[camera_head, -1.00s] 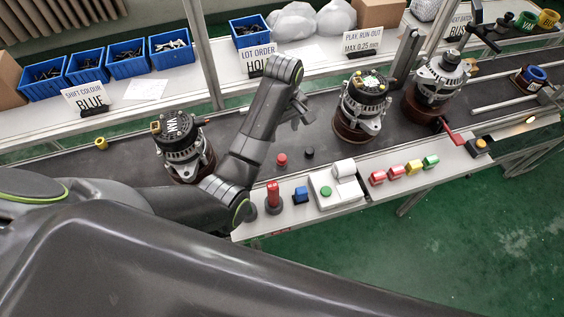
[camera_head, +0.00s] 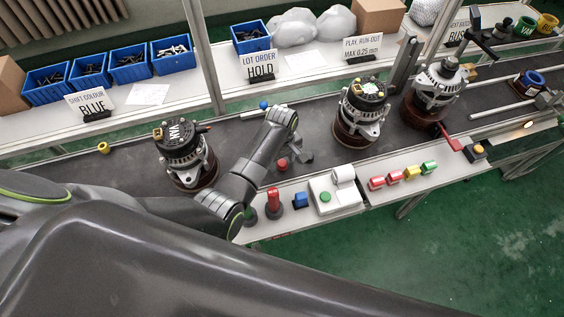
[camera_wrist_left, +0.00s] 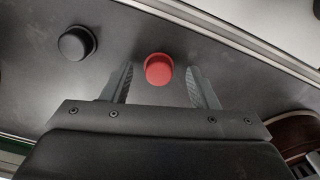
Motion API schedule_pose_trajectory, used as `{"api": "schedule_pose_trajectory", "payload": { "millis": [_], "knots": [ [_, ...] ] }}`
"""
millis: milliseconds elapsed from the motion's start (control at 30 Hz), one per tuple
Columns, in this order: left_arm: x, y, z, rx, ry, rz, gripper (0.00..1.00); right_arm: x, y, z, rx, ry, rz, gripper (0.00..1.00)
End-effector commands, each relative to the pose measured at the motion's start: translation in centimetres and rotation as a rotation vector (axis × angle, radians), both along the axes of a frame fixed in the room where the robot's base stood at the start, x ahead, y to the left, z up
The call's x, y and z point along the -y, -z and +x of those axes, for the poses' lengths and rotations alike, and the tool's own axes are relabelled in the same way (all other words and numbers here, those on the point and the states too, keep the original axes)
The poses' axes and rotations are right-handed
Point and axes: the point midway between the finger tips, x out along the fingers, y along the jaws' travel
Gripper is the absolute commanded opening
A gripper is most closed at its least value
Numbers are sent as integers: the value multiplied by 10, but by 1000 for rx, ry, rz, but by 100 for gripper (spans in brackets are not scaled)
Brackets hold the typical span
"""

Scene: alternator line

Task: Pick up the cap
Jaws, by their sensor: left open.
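A small red cap (camera_head: 281,164) sits on the dark conveyor belt, near its front edge. In the left wrist view the red cap (camera_wrist_left: 158,69) shows between the two open fingertips, nothing gripped. A black cap (camera_wrist_left: 76,42) stands on the belt to the left of the fingers in that view; in the head view my gripper hides it. My left gripper (camera_head: 298,158) is open and low over the belt, right beside the red cap. I cannot tell whether a finger touches the cap. My right gripper is not in view.
Alternators stand on the belt, one on the left (camera_head: 182,152) and two at right, one of them here (camera_head: 362,108). A blue cap (camera_head: 263,105) and a yellow cap (camera_head: 104,147) are by the far rail. A red post (camera_head: 273,199) and button box (camera_head: 325,197) line the front ledge.

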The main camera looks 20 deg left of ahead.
Motion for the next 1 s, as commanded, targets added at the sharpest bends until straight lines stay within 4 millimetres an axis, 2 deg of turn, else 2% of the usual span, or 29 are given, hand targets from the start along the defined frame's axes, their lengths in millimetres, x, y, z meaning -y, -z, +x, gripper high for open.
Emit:
{"api": "schedule_pose_trajectory", "payload": {
  "millis": [267,633,867,1000],
  "knots": [
    [0,2,0,1,0,0,54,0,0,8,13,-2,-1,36],
    [0,2,0,1,0,0,6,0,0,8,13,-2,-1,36],
    [0,1,0,1,0,0,6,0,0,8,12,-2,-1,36],
    [0,-8,1,4,0,0,6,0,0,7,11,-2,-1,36]
  ]
}}
